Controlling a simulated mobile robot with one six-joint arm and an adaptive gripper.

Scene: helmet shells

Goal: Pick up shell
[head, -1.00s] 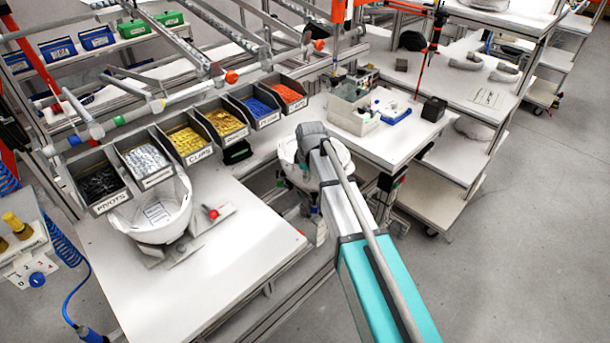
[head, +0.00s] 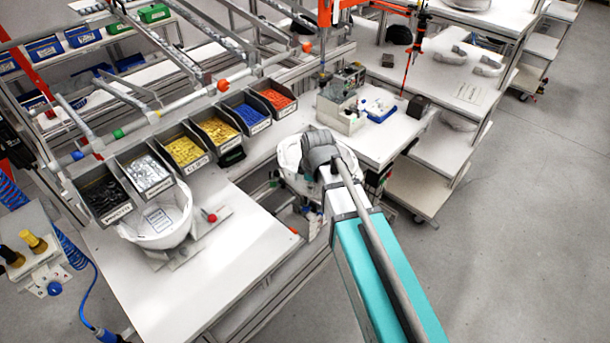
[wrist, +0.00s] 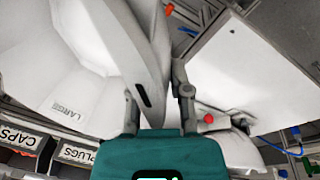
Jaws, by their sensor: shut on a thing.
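A white bowl-like shell (wrist: 90,60) marked LARGE fills the left of the wrist view. My gripper (wrist: 157,88) has its two fingers on either side of this shell's rim wall and is shut on it. In the head view the same shell (head: 292,160) is held up beside the bench's right edge, partly hidden by my arm. The fingers are hidden in the head view. A second white shell (head: 172,222) rests in a holder with a red knob on the bench, below the bins, and shows a printed label inside.
The white workbench (head: 225,262) has free surface in front. Bins of pivots (head: 100,195), yellow clips (head: 185,150) and other parts line its back. A side table with a grey box (head: 340,112) stands behind the held shell. Open floor lies to the right.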

